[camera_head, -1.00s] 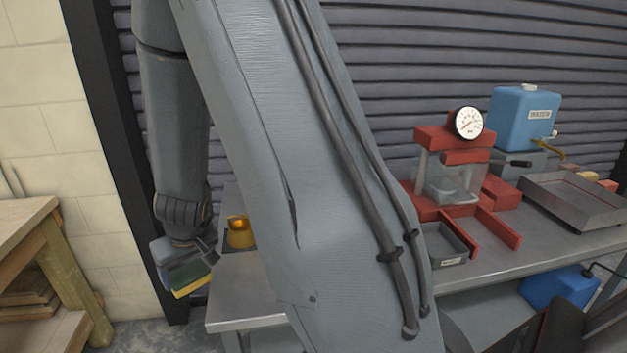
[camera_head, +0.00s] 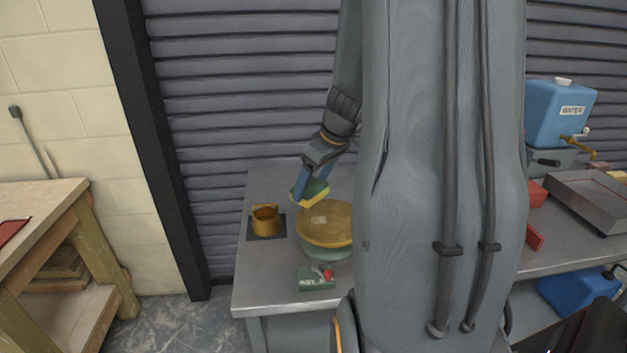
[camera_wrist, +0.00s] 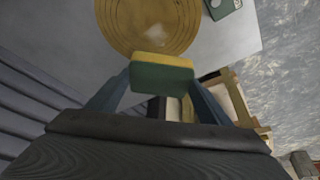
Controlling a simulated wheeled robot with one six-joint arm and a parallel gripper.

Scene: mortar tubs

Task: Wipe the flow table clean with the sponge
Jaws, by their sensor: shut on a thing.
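The flow table (camera_head: 326,224) is a round brass-coloured disc on a green base, standing on the grey bench. Part of its right side is hidden behind my arm in the head view. Its disc also shows in the wrist view (camera_wrist: 150,18), with a pale smear near its middle. My gripper (camera_head: 305,184) is shut on the sponge (camera_head: 315,193), which is yellow with a green layer. The sponge is above the disc's far left edge; I cannot tell whether it touches. In the wrist view the sponge (camera_wrist: 161,76) sits between the fingers, below the smear.
A brass mould (camera_head: 265,219) stands on a dark mat left of the flow table. A green control box (camera_head: 317,278) with a red button lies in front. A blue water tank (camera_head: 559,112) and a grey tray (camera_head: 600,200) are at right.

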